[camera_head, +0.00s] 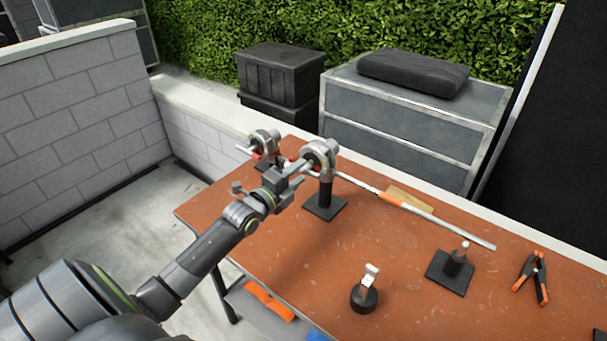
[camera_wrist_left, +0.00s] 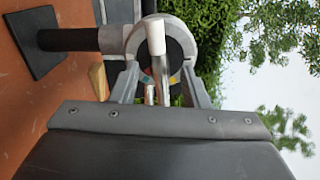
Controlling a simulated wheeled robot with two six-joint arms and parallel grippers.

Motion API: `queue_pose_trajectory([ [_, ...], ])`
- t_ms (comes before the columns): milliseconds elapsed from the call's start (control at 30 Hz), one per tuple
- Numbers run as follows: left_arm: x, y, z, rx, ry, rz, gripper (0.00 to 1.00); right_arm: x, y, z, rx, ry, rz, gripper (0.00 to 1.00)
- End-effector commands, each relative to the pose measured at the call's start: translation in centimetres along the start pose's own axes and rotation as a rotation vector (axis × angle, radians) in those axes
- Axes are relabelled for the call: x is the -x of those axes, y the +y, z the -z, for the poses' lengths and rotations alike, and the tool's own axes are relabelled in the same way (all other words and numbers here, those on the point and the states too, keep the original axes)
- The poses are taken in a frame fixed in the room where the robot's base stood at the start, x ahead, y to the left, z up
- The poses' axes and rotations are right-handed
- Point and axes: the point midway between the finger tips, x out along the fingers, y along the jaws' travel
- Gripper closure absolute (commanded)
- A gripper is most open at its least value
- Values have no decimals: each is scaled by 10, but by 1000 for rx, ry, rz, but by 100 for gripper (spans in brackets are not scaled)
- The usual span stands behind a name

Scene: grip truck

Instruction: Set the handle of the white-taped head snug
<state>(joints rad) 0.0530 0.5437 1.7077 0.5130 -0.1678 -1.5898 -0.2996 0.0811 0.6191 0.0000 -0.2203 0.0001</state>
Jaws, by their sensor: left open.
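A round grey grip head (camera_head: 320,155) stands upright on a black post with a square black base near the table's far edge. The wrist view shows this head (camera_wrist_left: 137,42) with a handle (camera_wrist_left: 156,38) across its front, whitish at its end. My left gripper (camera_head: 294,172) is close in front of the head. Its jaws (camera_wrist_left: 160,85) are open, one on either side of the handle; I cannot tell whether they touch it. A second grip head (camera_head: 264,139) with red marking stands behind to the left. My right gripper is out of view.
A long metal rod (camera_head: 375,190) with an orange band extends right from the heads. A short black stand (camera_head: 450,266), a small white-topped piece (camera_head: 364,296) and an orange-black clamp (camera_head: 531,277) are on the brown table (camera_head: 300,255). The table's centre is clear.

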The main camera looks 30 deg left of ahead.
Motion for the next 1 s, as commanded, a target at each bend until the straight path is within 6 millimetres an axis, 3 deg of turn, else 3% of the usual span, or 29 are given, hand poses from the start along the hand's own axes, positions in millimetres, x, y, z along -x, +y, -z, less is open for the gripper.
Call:
queue_pose_trajectory([
  [233, -26, 1, 0, 2, -1, -1, 59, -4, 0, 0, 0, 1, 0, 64],
  [600, -30, 0, 0, 1, 0, -1, 60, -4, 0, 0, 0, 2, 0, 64],
  [900, -30, 0, 0, 0, 0, -1, 99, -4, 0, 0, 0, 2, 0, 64],
  [1000, -29, 0, 0, 1, 0, -1, 100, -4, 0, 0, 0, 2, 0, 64],
])
